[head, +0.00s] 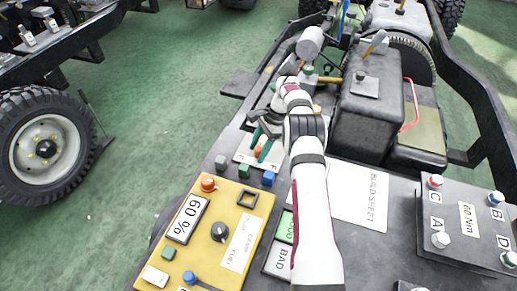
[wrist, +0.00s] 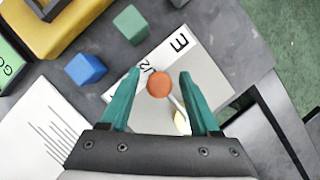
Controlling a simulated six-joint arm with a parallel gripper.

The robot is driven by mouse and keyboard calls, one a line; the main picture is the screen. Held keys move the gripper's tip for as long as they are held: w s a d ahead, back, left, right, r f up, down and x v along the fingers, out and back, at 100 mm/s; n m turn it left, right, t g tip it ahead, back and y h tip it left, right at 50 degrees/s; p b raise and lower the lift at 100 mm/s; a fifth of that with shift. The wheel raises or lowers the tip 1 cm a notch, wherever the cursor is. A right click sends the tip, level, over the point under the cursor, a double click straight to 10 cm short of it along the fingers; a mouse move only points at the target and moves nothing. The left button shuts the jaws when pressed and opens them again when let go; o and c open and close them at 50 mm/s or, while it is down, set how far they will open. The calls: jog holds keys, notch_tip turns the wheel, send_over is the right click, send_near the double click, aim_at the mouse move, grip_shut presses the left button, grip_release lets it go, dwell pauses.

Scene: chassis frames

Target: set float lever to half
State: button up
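The float lever has an orange ball knob (wrist: 158,84) on a thin pale stalk, which leans from a whitish pivot at lower right in the wrist view. It stands over a light plate (wrist: 213,80) printed with "E" and "1/2"; the knob appears just beside the "1/2".
Blue (wrist: 86,69) and green (wrist: 130,24) blocks lie beside the plate. A yellow panel (head: 230,215) with a dial and buttons stands nearer. A build sheet (head: 358,195) lies right of my arm. A dark box (head: 366,120) stands close behind it.

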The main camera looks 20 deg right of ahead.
jog(key=v, duration=1.2)
jog(key=shift+a, duration=0.1)
